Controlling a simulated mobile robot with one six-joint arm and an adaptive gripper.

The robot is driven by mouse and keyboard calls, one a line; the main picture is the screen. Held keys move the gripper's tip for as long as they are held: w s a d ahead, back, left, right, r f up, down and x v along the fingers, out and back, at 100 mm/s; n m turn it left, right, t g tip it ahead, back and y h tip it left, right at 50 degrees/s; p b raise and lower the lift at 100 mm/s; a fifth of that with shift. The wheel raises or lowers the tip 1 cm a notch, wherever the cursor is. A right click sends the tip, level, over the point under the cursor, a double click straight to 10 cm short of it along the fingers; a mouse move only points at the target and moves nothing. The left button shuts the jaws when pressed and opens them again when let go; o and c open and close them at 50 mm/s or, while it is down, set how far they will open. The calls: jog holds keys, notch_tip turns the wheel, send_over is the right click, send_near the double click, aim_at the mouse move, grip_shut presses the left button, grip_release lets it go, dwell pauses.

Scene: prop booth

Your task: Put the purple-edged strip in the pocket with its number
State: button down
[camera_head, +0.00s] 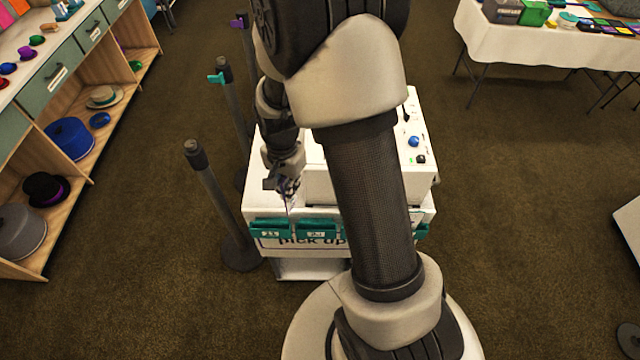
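My gripper (287,188) points down above the front left of a white stand (268,188). A thin pale strip (290,205) hangs from its fingertips, seen nearly edge-on; the fingers look shut on it. Its purple edge and number are too small to make out. Teal pockets with white number labels line the stand's front edge: a left pocket (270,230), a middle pocket (317,228) and a right pocket (420,231), partly hidden. The labels are too small to read surely. The strip's lower end is just above and between the left and middle pockets. My arm hides part of the row.
Dark posts (215,200) stand close left of the stand. A white box with a blue knob (414,141) sits on the stand, behind the pockets. Shelves with hats (70,138) are at left. A cloth-covered table (550,45) is at back right.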

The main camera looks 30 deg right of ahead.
jog(key=s+d+f+m+p, duration=0.2)
jog(key=s+d+f+m, duration=0.2)
jog(key=f+m, duration=0.3)
jog(key=shift+s+d+m, duration=0.3)
jog(key=shift+d+m, duration=0.05)
jog(key=shift+m, duration=2.35)
jog(key=shift+w+a, duration=0.1)
jog(key=shift+w, duration=0.05)
jog(key=shift+f+b, duration=0.25)
jog(key=shift+b, duration=0.15)
jog(key=shift+f+b, duration=2.75)
jog(key=shift+f, duration=0.35)
